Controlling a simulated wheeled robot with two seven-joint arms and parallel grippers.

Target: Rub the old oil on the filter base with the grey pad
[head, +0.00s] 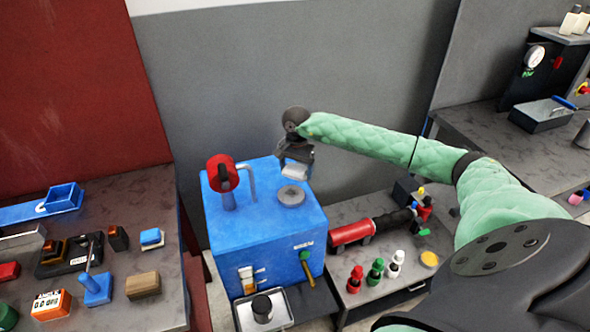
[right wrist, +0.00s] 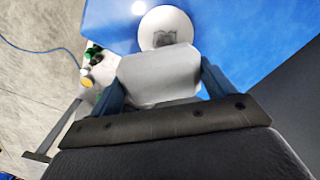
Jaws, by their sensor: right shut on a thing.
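My right gripper (head: 296,163) is shut on the grey pad (head: 295,172), a pale block that shows large between the fingers in the right wrist view (right wrist: 158,76). The pad is just above and behind the filter base (head: 291,196), a round grey disc on top of the blue box. In the right wrist view the filter base (right wrist: 160,18) carries a dark patch of old oil (right wrist: 168,37), partly hidden by the pad. I cannot tell whether pad and base touch. My left gripper is out of view.
The blue box (head: 262,228) also bears a red round part (head: 221,172) and a bent pipe, left of the base. A left table holds several small items; a right bench holds a red cylinder (head: 352,234) and bottles.

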